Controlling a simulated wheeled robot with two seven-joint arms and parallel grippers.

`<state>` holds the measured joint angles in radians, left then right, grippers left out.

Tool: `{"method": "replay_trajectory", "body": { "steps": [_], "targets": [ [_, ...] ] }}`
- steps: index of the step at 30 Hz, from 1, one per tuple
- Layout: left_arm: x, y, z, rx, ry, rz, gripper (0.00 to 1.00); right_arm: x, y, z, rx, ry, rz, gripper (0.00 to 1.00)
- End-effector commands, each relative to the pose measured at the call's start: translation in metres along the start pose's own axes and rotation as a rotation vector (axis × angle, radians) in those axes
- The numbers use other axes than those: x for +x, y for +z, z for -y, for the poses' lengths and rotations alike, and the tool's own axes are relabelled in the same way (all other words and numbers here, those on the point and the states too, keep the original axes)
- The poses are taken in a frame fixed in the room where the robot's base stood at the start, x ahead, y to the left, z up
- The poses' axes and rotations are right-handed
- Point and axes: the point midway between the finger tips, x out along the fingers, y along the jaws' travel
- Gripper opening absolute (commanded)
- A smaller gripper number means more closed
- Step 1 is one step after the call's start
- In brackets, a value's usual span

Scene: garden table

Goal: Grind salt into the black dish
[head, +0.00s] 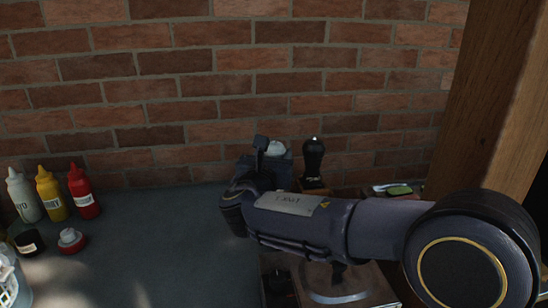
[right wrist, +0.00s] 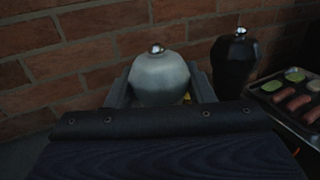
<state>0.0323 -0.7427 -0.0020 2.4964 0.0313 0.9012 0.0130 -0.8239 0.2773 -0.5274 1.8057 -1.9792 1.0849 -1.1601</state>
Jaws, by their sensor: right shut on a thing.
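A grinder with a rounded, pale grey-white head and a metal knob (right wrist: 160,80) stands between the fingers of my right gripper (right wrist: 161,90), which is shut on it. Its lower part is hidden by the gripper. In the head view only the pale top of this grinder (head: 276,147) shows above my right gripper (head: 268,158), near the brick wall. A black grinder (head: 313,160) stands to the right of it; it also shows in the right wrist view (right wrist: 237,60). A dark round item with a pale label (head: 28,242) sits at the left; I cannot tell if it is the black dish.
White, yellow and red squeeze bottles (head: 52,194) stand at the left by the wall. A small red-and-white item (head: 71,240) is near them. A tray with sausages and vegetable slices (right wrist: 292,98) lies at the right. The middle of the table (head: 160,235) is clear.

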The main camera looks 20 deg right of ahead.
Motion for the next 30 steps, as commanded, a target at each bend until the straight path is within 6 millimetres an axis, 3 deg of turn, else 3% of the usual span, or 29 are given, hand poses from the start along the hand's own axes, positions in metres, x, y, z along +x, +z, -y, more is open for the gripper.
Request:
{"method": "replay_trajectory", "body": {
  "steps": [15, 30],
  "targets": [
    [0.045, 0.023, 0.021, 0.0, 0.0, 0.0, 0.7, 0.002, -0.005, 0.004, 0.002, 0.464, 0.003, 0.25],
    [0.059, 0.03, 0.027, 0.0, 0.0, 0.0, 0.7, 0.001, 0.0, 0.001, -0.001, 0.623, 0.001, 0.25]
  ]
}}
